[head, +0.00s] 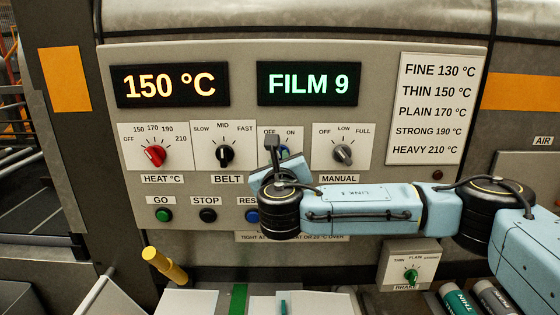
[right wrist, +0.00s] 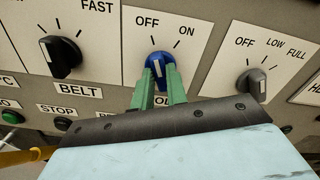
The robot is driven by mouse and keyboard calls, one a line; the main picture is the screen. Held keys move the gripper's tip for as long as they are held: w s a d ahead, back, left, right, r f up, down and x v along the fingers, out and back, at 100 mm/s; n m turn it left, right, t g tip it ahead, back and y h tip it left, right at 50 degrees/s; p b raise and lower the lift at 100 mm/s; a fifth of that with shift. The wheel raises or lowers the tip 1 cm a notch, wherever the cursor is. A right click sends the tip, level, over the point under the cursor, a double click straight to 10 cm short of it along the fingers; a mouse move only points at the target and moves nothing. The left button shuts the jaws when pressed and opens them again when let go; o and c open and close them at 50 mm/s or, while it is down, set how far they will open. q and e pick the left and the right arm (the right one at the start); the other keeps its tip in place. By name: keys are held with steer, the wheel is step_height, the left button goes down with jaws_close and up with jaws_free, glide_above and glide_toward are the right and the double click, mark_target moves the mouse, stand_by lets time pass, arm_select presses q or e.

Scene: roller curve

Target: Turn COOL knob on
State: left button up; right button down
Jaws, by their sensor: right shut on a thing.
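The COOL knob is blue, between the OFF and ON marks, and shows in the right wrist view (right wrist: 160,62). In the head view only a bit of its blue (head: 284,152) shows beside my wrist. My right gripper's green fingers (right wrist: 159,83) reach up to the knob from below, one on each side, and are shut on it. A white pointer line shows on the knob, but its exact angle is hard to tell. The knob's label is mostly hidden by my gripper. My left gripper is not in view.
The BELT knob (right wrist: 60,55) is to the left and the grey MANUAL knob (right wrist: 252,84) to the right, both close by. Below is a row with the GO (head: 164,215) and STOP (head: 207,215) buttons. A yellow handle (head: 165,266) stands at lower left.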

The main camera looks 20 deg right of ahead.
steer(key=shift+d+m+b, duration=0.15)
steer(key=shift+m+b, duration=0.15)
steer(key=shift+m, duration=4.4)
steer(key=shift+r, duration=0.1)
steer(key=c, duration=1.4)
jaws_free()
steer(key=shift+s, duration=0.1)
steer(key=b+v, duration=0.2)
steer(key=v, duration=1.1)
steer(key=shift+s, duration=0.1)
